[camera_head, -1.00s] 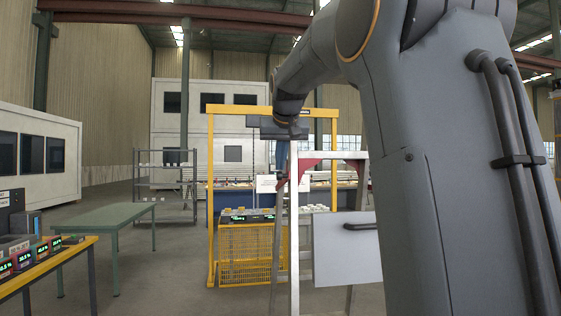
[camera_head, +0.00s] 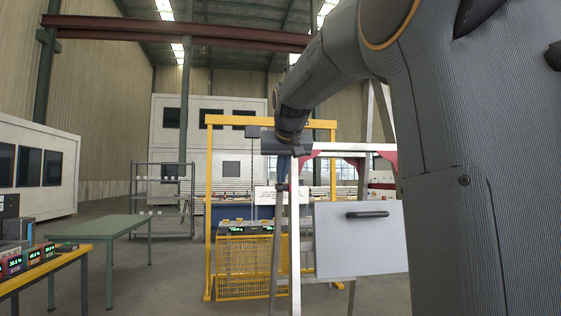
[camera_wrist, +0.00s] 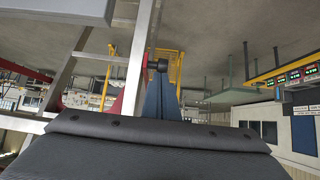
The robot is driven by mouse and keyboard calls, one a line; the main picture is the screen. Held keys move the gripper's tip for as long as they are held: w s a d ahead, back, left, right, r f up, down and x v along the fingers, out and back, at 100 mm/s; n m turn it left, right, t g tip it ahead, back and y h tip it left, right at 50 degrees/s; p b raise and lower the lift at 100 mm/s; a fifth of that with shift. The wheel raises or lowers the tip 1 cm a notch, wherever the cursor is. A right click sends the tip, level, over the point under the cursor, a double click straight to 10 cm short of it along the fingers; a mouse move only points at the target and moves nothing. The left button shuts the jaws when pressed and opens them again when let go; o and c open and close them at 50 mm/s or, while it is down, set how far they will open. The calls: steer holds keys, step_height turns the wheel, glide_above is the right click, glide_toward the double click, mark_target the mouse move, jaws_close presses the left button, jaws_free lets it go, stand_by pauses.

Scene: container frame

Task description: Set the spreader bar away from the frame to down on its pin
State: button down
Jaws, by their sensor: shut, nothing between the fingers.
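A pale metal frame (camera_head: 295,240) with red corner plates stands ahead, with splayed legs. It carries a white panel (camera_head: 345,250) with a dark handle. My gripper (camera_head: 282,176) is beside the frame's left upright, pointing down. In the wrist view its blue fingers (camera_wrist: 163,82) are together and empty. Their tips are at or very near a dark round knob or pin (camera_wrist: 158,65) on the side of the metal upright (camera_wrist: 138,75); contact is unclear. I cannot tell for sure which part is the spreader bar. My wrist hides part of the frame's top.
A yellow gantry (camera_head: 209,200) with a mesh basket (camera_head: 245,265) stands behind the frame. A green table (camera_head: 105,226) and a yellow-edged bench (camera_head: 65,255) with digital displays are at left. Open floor lies between the green table and the gantry.

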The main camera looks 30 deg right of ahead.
steer(key=shift+s+a+f+b, duration=0.1)
steer(key=shift+f+b, duration=0.05)
steer(key=shift+f, duration=0.3)
steer(key=shift+s+f+b, duration=0.1)
steer(key=shift+f+b, duration=0.05)
steer(key=shift+f, duration=0.3)
steer(key=shift+f, duration=0.1)
